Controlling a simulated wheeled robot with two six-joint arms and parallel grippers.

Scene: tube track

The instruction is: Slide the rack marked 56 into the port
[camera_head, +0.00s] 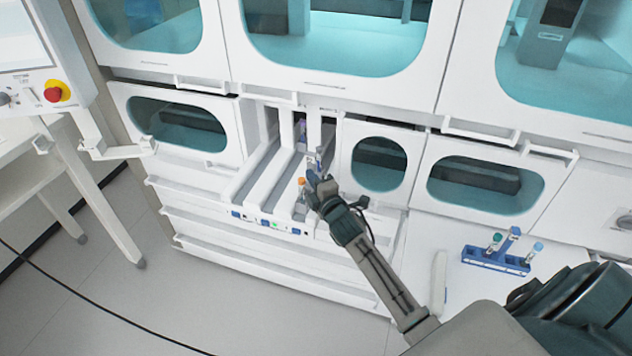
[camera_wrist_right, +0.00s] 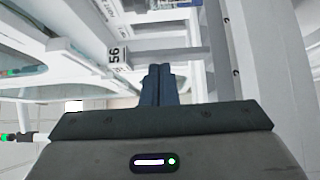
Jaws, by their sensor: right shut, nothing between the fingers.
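The label reading 56 (camera_wrist_right: 116,57) shows in the right wrist view, on a pale rack end just beyond and left of my fingertips. In the head view, the rack's upright end (camera_head: 320,155) stands in the tracks beside my right gripper (camera_head: 318,186), which partly hides it. My right gripper is shut and empty; its dark fingers also show in the wrist view (camera_wrist_right: 158,84). I cannot tell whether they touch the rack. The port's dark upright openings (camera_head: 300,125) lie at the back of the white tracks (camera_head: 262,170). My left gripper is out of view.
An orange-capped tube (camera_head: 301,182) is close left of my right gripper. A blue rack (camera_head: 495,260) with capped tubes stands on the right-hand surface. Windowed white panels flank the tracks. A red stop button (camera_head: 57,90) is at far left. The floor in front is clear except for a cable.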

